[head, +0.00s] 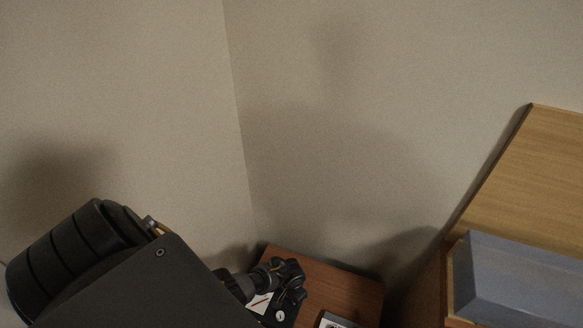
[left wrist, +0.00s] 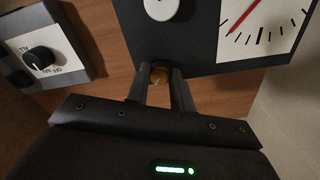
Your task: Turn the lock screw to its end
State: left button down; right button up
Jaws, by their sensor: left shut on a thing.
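The lock screw (left wrist: 160,75) is a small brass-coloured round piece at the edge of a dark gauge panel (left wrist: 190,50) in the left wrist view. My left gripper (left wrist: 161,88) is shut on it, with one finger on each side. In the head view my left gripper (head: 292,283) is over the panel (head: 283,308) on a wooden surface, and the screw is hidden there. My right gripper is not in view.
The panel bears a white dial with a red needle (left wrist: 243,17) and a white round knob (left wrist: 161,8). A box with a black knob (left wrist: 41,58) stands to the left. In the head view a grey box (head: 520,278) lies by a wooden cabinet (head: 545,160) at right; walls stand behind.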

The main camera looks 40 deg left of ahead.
pick_arm(q)
jog(key=n, duration=0.3)
jog(key=shift+d+n+p, duration=0.1)
jog(key=shift+n+p, duration=0.2)
jog(key=shift+p, duration=0.1)
jog(key=shift+n, duration=1.8)
jog(key=shift+p, duration=0.3)
jog(key=c, duration=1.2)
grip_release()
notch_tip(320, 180, up, 11)
jog(key=p, duration=0.4)
jog(key=shift+f, duration=0.1)
